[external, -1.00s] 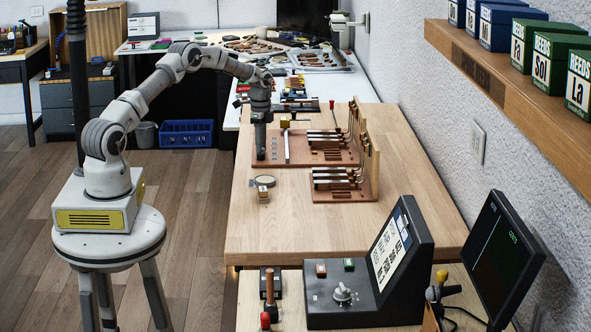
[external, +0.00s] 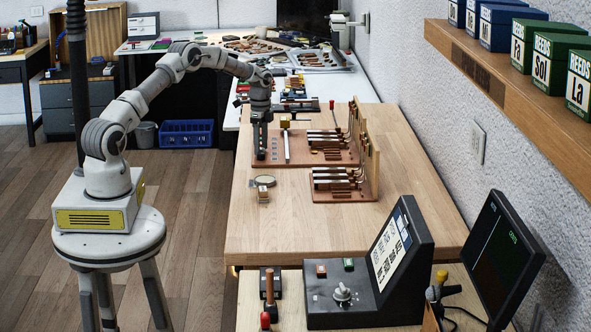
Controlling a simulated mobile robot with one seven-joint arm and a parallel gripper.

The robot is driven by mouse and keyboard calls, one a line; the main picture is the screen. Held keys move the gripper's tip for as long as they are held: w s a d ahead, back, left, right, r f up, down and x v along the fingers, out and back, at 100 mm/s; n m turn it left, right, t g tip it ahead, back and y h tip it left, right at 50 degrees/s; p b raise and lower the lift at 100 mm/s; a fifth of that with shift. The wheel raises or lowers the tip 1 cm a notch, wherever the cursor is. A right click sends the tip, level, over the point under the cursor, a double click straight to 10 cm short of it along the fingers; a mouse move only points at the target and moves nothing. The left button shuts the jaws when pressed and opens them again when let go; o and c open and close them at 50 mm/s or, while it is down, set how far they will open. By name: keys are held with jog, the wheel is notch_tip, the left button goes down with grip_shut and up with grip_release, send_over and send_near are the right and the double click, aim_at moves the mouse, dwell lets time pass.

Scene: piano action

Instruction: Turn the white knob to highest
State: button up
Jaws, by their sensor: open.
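The white knob (external: 342,293) sits on the flat lower deck of the dark control box (external: 365,308) at the bottom of the view. Its exact setting is too small to read. My gripper (external: 261,156) points down over the left end of a brown piano action board (external: 300,148) on the wooden table, far behind the knob. My gripper is open, and nothing shows between its fingers. It is well apart from the control box.
An orange button (external: 321,270) and a green button (external: 348,264) sit behind the knob. A sloped panel (external: 391,247) and a monitor (external: 491,258) stand to the right. A second piano action piece (external: 342,184) stands on the table. The table's front left area is clear.

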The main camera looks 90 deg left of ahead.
aim_at(262, 149)
notch_tip(262, 149, up, 17)
jog(key=p, duration=0.1)
jog(key=shift+r, duration=0.15)
dwell(0.4)
jog(key=w+d+r+y, duration=0.1)
jog(key=w+d+r, duration=0.1)
jog(key=d+r, duration=0.4)
jog(key=w+d+r, duration=0.2)
jog(key=d+r, duration=0.2)
jog(key=d, duration=0.4)
jog(key=s+d+r+n+t, duration=0.1)
jog(key=d+r, duration=0.2)
jog(key=d, duration=0.5)
jog(key=s+d+r+n+t, duration=0.1)
jog(key=s+d+r, duration=0.15)
jog(key=d, duration=0.55)
jog(key=s+d+f+n+t, duration=0.1)
jog(key=s+d+f, duration=0.1)
jog(key=s+d, duration=0.7)
jog(key=s+d+f+n+t+h, duration=0.1)
jog(key=s+d+f+t, duration=0.1)
jog(key=s+d, duration=0.7)
jog(key=shift+s+d+f+n+t, duration=0.15)
jog(key=shift+d+f+n+t, duration=0.15)
jog(key=shift+d+f, duration=0.55)
